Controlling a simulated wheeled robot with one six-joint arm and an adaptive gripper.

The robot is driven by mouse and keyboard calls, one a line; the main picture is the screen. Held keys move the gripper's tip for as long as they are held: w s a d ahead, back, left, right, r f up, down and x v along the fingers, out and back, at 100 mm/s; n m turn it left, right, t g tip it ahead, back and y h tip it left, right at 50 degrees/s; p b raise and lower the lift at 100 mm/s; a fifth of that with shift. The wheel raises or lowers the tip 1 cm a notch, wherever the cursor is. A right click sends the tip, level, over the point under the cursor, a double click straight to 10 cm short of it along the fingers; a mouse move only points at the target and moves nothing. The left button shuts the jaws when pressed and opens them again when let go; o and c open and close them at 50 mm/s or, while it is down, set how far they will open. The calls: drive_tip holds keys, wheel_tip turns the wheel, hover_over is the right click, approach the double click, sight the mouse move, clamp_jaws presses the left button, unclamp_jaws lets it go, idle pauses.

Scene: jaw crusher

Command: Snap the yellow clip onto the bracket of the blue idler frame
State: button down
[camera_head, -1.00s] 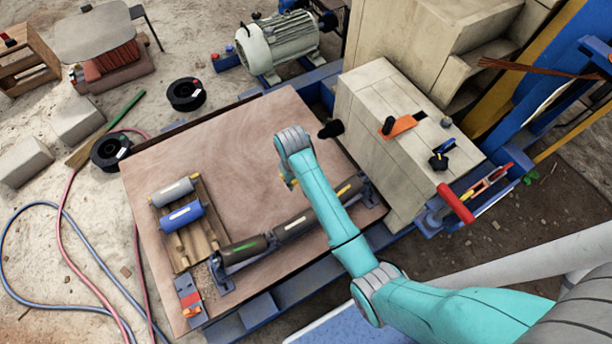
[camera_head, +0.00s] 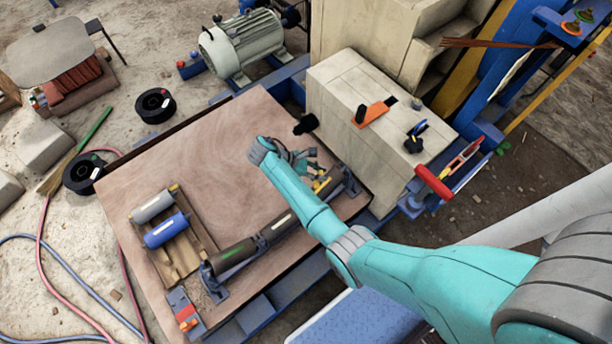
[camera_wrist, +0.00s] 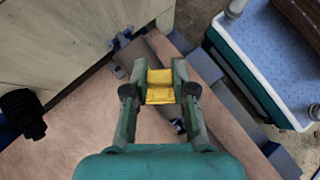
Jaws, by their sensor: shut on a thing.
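My gripper (camera_wrist: 158,76) is shut on the yellow clip (camera_wrist: 160,87), which sits squarely between the two fingertips in the wrist view. In the head view the clip (camera_head: 322,185) shows beside my wrist, near the right end of the idler frame. The blue idler frame (camera_head: 217,291) lies along the front edge of the board and carries dark rollers (camera_head: 236,253). Its right-end bracket (camera_head: 349,181) is close to the clip in the head view. In the wrist view a blue-grey bracket (camera_wrist: 124,40) shows beyond the fingertips. My gripper and the clip hide part of the frame. Contact cannot be told.
A wooden pallet (camera_head: 205,240) with a grey roller (camera_head: 153,206) and a blue roller (camera_head: 166,230) stands left on the board. A pale block (camera_head: 375,130) rises beyond the frame's right end. A black knob (camera_head: 305,124) juts from it. The board's middle is clear.

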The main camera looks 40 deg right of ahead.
drive_tip(key=d+r+n+t+h, duration=0.4)
drive_tip(key=r+n+t+h, duration=0.1)
drive_tip(key=h, duration=0.4)
drive_tip(key=shift+s+n+t, duration=0.2)
drive_tip(key=shift+n+t, duration=0.5)
drive_tip(key=shift+n, duration=0.5)
drive_tip(key=shift+r, duration=0.1)
drive_tip(key=shift+d+f, duration=0.45)
drive_tip(key=shift+f, duration=0.4)
drive_tip(key=shift+d+f, duration=0.45)
drive_tip(key=shift+f, duration=0.45)
drive_tip(key=shift+d+f, duration=0.45)
drive_tip(key=shift+f, duration=0.4)
drive_tip(key=shift+d+f, duration=0.4)
drive_tip(key=shift+f, duration=0.3)
drive_tip(key=shift+d+f, duration=0.35)
drive_tip(key=shift+f, duration=0.3)
drive_tip(key=c, duration=0.9)
unclamp_jaws()
drive_tip(key=a, duration=1.2)
drive_tip(key=shift+s+r, duration=0.15)
